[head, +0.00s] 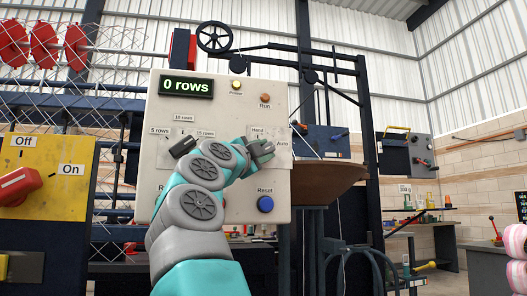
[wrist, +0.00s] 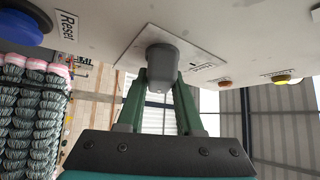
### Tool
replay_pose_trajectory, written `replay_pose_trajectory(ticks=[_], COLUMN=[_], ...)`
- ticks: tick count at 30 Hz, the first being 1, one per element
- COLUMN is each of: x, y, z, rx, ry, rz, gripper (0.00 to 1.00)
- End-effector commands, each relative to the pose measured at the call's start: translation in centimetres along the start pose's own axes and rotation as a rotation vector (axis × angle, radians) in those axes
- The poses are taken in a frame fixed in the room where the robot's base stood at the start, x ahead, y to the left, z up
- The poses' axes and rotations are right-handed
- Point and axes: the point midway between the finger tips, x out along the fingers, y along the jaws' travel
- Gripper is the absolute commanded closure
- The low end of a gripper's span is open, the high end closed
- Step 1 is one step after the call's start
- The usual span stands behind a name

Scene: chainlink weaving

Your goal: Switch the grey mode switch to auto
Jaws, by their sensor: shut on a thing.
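The grey mode switch (wrist: 162,62) is a rounded knob on a pale plate in the wrist view. My gripper (wrist: 160,84) has its green fingers shut on the knob, one on each side. In the head view my gripper (head: 264,150) is at the panel, just below the "Hand" label and left of the "Auto" label. There my gripper and arm cover the knob, so I cannot tell which label it points to.
The white control panel (head: 215,90) has a "0 rows" display (head: 186,86), a black row selector (head: 182,146) and a blue Reset button (head: 265,204). A yellow Off/On box (head: 45,160) with a red switch stands at the left. A brown round surface (head: 330,175) is right of the panel.

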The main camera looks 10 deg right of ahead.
Motion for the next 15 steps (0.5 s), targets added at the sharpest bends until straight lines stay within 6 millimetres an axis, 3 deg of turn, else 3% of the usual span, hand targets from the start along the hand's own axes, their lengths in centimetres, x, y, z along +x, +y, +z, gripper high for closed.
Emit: replay_pose_trajectory(ticks=[13, 14, 15], x=[0.03, 0.03, 0.03], y=[0.02, 0.03, 0.03], z=[-0.09, -0.08, -0.09], rx=[0.002, 0.002, 0.002], ry=[0.001, 0.001, 0.001], rz=[0.003, 0.003, 0.003], gripper=[1.0, 0.64, 0.59])
